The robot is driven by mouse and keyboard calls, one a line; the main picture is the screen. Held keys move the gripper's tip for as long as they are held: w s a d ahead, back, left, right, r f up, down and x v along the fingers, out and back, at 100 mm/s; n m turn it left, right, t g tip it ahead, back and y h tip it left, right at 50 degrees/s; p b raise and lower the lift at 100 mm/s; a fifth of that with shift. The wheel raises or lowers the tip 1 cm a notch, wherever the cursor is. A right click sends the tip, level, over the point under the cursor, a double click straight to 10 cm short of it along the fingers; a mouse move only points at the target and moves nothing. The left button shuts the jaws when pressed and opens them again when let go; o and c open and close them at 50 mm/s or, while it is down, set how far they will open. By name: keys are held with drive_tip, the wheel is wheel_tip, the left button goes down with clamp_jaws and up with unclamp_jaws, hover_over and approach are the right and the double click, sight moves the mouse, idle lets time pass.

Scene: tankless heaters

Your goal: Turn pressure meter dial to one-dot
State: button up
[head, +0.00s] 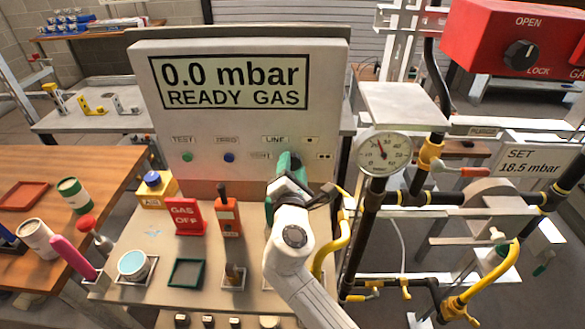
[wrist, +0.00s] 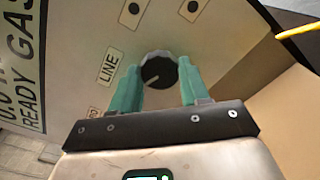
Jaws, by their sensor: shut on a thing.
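The pressure meter dial (wrist: 160,69), a round black knob with a grey rim and a pale line, sits on the meter's panel (head: 235,110). My gripper's teal fingers (wrist: 157,76) are on either side of the knob, shut on it. The pale line points to the lower left in the wrist view. The LINE label (wrist: 109,67) is left of the knob there, and the one-dot label (wrist: 134,9) is above it. In the head view, my gripper (head: 290,163) hides the knob; the one-dot label (head: 310,140) is up and right of it.
The screen (head: 230,82) reads 0.0 mbar, READY GAS. Right of my arm stand a round gauge (head: 383,153), a yellow hose (head: 335,240) and black pipes. A red GAS OFF sign (head: 187,216) and an orange tool (head: 227,214) stand left of it.

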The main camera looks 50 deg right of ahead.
drive_tip(key=shift+c, duration=1)
drive_tip(key=shift+f+m+b, duration=0.1)
drive_tip(key=shift+m+b, duration=0.2)
drive_tip(key=shift+f+m+b, duration=0.15)
drive_tip(key=shift+m+b, duration=0.65)
drive_tip(key=shift+b, duration=0.1)
drive_tip(key=m+b, duration=0.6)
drive_tip(key=shift+f, duration=0.1)
drive_tip(key=m+b, duration=0.4)
drive_tip(key=shift+m, duration=0.4)
drive_tip(key=m+b, duration=0.4)
drive_tip(key=shift+m, duration=0.3)
